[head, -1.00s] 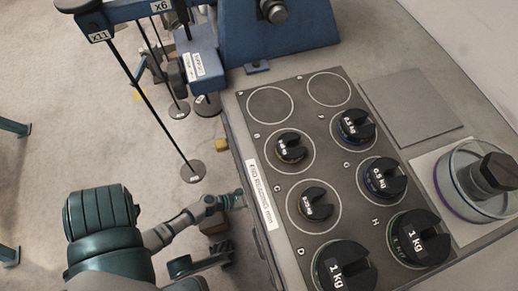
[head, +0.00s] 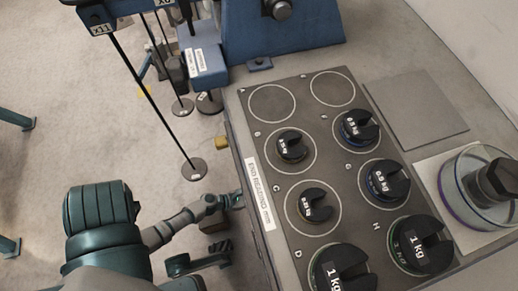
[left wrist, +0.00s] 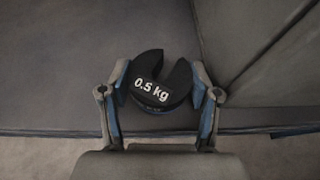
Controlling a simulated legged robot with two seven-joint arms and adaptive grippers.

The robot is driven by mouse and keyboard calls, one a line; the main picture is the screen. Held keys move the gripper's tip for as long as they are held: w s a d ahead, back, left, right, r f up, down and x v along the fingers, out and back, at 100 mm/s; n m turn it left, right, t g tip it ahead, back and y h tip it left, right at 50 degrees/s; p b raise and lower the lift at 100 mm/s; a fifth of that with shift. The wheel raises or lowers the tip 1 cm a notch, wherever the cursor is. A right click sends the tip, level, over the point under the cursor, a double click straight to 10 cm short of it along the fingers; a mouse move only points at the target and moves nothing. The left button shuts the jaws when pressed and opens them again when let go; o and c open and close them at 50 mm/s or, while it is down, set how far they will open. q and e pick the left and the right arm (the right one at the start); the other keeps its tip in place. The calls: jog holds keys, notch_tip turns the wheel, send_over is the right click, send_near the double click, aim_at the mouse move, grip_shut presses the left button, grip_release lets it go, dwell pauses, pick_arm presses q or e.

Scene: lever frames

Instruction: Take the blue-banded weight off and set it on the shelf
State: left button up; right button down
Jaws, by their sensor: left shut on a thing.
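In the left wrist view, my left gripper (left wrist: 160,80) is shut on a dark slotted weight (left wrist: 158,88) marked 0.5 kg. Blue shows along its lower rim. The fingers touch it on both sides. A grey surface lies behind it; I cannot tell the gap. In the head view, my left arm (head: 180,222) reaches in from the left beside the bench's left side; the held weight is not clear there. A blue lever beam (head: 130,8) at top left carries a long rod ending in a flat disc (head: 193,169). No shelf is identifiable for certain. My right gripper is out of view.
The bench has a grey panel (head: 272,103) with ringed places. Several dark weights stand there, including a 0.5 kg (head: 385,180) and a 1 kg (head: 422,245). A clear round container (head: 455,195) is at right. A bare grey plate (head: 420,108) is free.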

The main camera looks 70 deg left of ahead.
pick_arm(q)
jog(key=o, duration=1.4)
jog(key=shift+o, duration=0.2)
jog(key=shift+d+f, duration=0.1)
jog(key=shift+s, duration=0.25)
jog(key=v, duration=1.1)
jog(key=shift+s+a+r, duration=0.15)
jog(key=shift+a+r, duration=0.1)
